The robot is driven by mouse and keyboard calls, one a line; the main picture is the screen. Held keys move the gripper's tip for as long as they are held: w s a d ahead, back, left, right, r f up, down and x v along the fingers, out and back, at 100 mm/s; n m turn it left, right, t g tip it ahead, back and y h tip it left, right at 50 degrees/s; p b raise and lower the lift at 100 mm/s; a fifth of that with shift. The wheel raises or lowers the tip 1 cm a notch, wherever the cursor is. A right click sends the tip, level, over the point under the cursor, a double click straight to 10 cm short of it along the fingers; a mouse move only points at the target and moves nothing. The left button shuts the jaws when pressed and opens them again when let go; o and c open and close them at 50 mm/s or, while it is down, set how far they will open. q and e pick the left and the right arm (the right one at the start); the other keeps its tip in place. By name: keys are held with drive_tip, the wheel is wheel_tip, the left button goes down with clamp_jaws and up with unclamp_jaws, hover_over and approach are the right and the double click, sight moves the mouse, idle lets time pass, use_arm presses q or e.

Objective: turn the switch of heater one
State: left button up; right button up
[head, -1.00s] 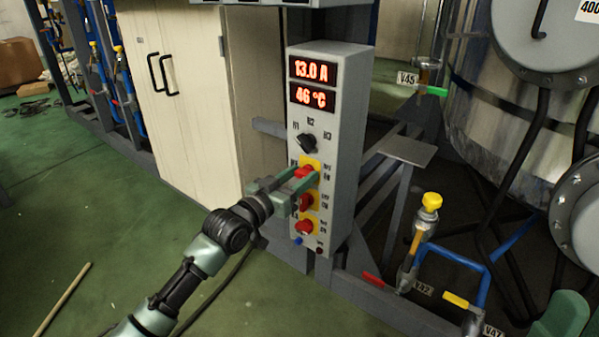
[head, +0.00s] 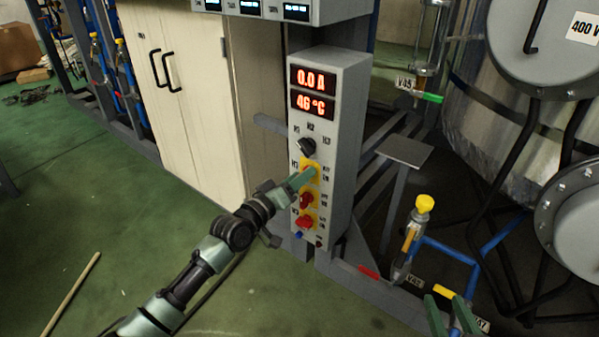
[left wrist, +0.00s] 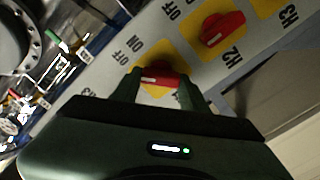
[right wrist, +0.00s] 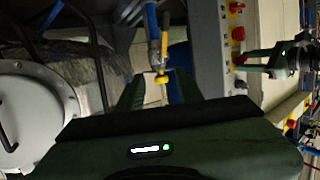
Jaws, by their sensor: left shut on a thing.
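The control box (head: 338,140) stands upright with a red display reading 0.0 A and 46 °C. Below a black selector knob (head: 306,147) are three red switches on yellow plates. My left gripper (head: 303,180) is at the top one, the heater one switch, mostly hidden by the fingers in the head view. In the left wrist view the fingers are shut on this red switch (left wrist: 158,78), one on each side, beside OFF and ON marks. My right gripper (right wrist: 157,92) is open and empty; its fingertips show at the bottom right of the head view (head: 450,310).
The other red switches (head: 306,200) and (head: 305,222) sit just below the held one. A cream cabinet (head: 190,100) stands left of the box. Yellow-topped valve (head: 424,204), blue pipes and a metal vessel (head: 490,130) are at right. The green floor (head: 90,220) is open at left.

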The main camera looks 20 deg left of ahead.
use_arm(q)
drive_tip(key=shift+a+f+n+p, duration=0.1)
drive_tip(key=shift+n+p, duration=0.4)
drive_tip(key=shift+n, duration=2)
drive_tip(key=shift+f+n+p, duration=0.1)
drive_tip(key=shift+n+p, duration=0.4)
drive_tip(key=shift+n, duration=2)
use_arm(e)
drive_tip(key=s+d+f+g+h, duration=0.1)
drive_tip(key=s+d+f+g, duration=0.2)
drive_tip(key=s+f+g, duration=0.3)
drive_tip(key=shift+s+f+h, duration=0.4)
drive_tip(key=shift+s+f, duration=0.2)
drive_tip(key=shift+f, duration=0.85)
drive_tip(key=shift+s+d+f, duration=0.1)
use_arm(q)
drive_tip(key=o, duration=1.4)
drive_tip(key=shift+p+v, duration=0.4)
drive_tip(key=shift+v, duration=3.5)
use_arm(e)
drive_tip(key=shift+s+d+f+g+h, duration=0.1)
drive_tip(key=shift+s+d+f+g, duration=0.25)
drive_tip(key=shift+s, duration=0.3)
drive_tip(key=shift+s+d+f+g+h, duration=0.1)
drive_tip(key=shift+s+f+g, duration=0.2)
drive_tip(key=shift+s+g, duration=0.3)
drive_tip(key=shift+s+d+f+g+h, duration=0.1)
drive_tip(key=shift+s+d+f+g, duration=0.2)
drive_tip(key=shift+s, duration=0.45)
